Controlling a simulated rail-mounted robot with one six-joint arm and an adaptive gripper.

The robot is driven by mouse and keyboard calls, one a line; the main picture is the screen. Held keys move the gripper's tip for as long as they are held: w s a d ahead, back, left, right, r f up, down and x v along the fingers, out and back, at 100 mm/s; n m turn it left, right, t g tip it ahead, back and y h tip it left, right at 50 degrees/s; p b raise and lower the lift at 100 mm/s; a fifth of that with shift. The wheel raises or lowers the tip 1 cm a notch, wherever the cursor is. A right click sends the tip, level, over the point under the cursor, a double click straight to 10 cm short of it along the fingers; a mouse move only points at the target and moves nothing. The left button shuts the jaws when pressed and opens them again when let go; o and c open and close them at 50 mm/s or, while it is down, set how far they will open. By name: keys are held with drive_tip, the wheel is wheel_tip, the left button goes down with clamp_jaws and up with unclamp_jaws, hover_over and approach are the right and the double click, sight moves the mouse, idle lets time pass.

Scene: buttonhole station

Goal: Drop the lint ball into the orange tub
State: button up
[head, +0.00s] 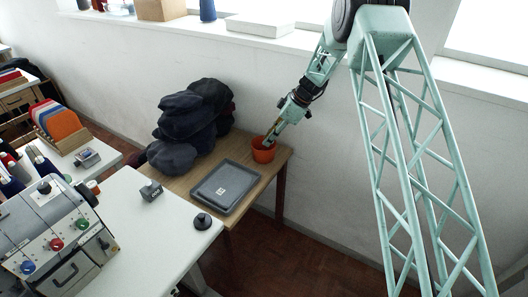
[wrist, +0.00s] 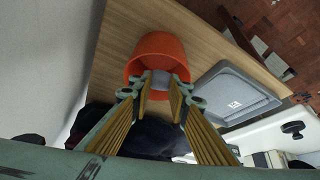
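The orange tub (head: 263,154) stands on the wooden table near its back right corner, beside the wall. It also shows in the wrist view (wrist: 148,50), with its open mouth towards the fingers. My gripper (head: 270,140) points down at the tub's mouth in the head view. In the wrist view my gripper (wrist: 160,86) has its two fingers converging in front of the tub's mouth. A small grey-blue lump, seemingly the lint ball (wrist: 161,79), sits between the fingertips and fills the gap. In the head view it is hidden.
A grey tray (head: 226,186) with a label lies on the table in front of the tub. Dark caps (head: 186,122) are piled to its left. A white bench (head: 150,222) with a black knob-like object (head: 202,221) stands nearer. The wall and window sill are behind.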

drive_tip(key=shift+f, duration=0.1)
drive_tip(key=o, duration=0.7)
drive_tip(key=shift+c, duration=0.2)
wheel_tip(320, 180, up, 10)
idle(0.6)
idle(0.7)
